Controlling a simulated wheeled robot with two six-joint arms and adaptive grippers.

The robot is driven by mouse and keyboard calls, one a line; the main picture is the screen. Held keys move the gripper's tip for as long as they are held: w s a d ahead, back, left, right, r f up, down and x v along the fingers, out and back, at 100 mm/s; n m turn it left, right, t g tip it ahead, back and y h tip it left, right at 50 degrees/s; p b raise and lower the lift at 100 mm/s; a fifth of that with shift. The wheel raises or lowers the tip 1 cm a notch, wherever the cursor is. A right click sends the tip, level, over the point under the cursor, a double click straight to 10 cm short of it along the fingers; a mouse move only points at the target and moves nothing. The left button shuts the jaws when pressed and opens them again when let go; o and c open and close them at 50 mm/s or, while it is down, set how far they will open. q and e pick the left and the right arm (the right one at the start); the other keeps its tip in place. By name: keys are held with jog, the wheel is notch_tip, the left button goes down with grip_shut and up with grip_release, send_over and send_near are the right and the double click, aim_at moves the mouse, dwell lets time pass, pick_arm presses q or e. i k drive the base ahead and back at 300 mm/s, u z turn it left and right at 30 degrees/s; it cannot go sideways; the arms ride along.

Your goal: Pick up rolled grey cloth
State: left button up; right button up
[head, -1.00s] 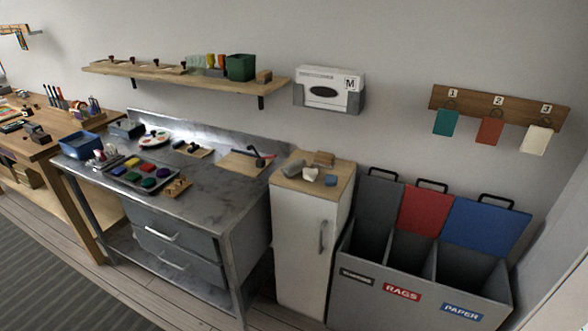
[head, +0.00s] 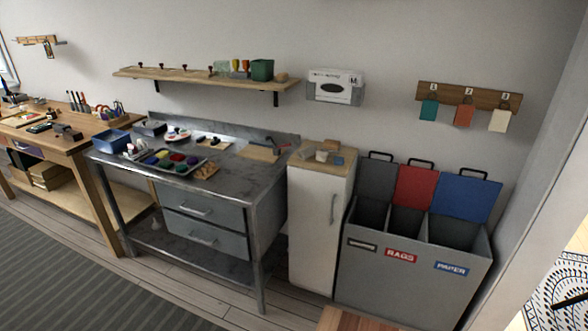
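A small grey piece (head: 307,153), possibly the rolled grey cloth, lies on the wooden top of the white cabinet (head: 315,223). It is too small to identify surely. A white piece (head: 321,156), a blue piece (head: 338,160) and a brown block (head: 328,145) lie close beside it. Neither of my grippers shows in the head view.
A metal workbench (head: 230,185) with a paint tray stands left of the cabinet. Grey bins (head: 400,268) with raised lids stand to its right. A wooden surface (head: 350,321) shows at the bottom edge. Grey floor (head: 130,300) is clear at left.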

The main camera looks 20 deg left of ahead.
aim_at(306, 153)
jog(key=z, duration=0.6)
jog(key=k, duration=0.15)
jog(key=u, duration=1.8)
jog(key=i, duration=1.75)
jog(key=z, duration=0.75)
